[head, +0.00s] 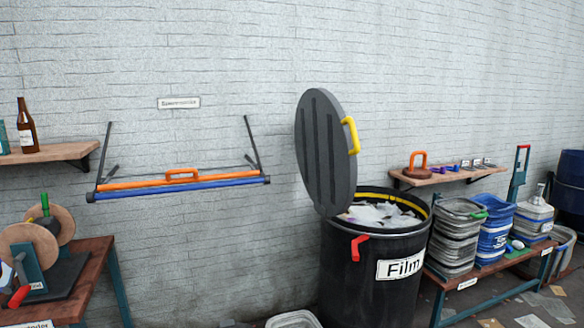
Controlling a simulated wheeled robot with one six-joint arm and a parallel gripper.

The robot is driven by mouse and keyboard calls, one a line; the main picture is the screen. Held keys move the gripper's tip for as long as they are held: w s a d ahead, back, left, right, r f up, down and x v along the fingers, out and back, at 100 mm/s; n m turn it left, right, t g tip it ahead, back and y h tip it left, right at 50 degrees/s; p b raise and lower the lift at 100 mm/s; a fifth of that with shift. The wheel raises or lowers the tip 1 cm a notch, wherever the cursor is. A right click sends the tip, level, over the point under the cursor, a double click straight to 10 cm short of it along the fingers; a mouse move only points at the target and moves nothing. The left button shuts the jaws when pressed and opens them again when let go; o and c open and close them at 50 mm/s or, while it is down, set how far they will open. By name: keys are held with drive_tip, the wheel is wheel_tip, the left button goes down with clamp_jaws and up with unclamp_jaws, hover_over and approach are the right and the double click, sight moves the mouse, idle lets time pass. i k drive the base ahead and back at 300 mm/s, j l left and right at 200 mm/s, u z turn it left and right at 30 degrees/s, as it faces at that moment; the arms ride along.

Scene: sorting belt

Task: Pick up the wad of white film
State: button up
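White film (378,214) lies crumpled inside the black bin labelled "Film" (345,275), showing just below its rim. I cannot tell a single wad apart from the rest of the film. The bin's dark ribbed lid (326,150), with a yellow handle, stands raised at the left of the opening. A red handle or latch (358,247) sits on the bin's front. My gripper is not in the head view.
A bench with stacked grey tubs (457,238) and blue tubs (494,232) stands right of the bin. A wall shelf (440,179) is above it. A wooden table (92,262) with reels is at left. An orange and blue bar (180,186) hangs on the wall.

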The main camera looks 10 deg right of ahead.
sight(516, 245)
drive_tip(key=z, duration=1.75)
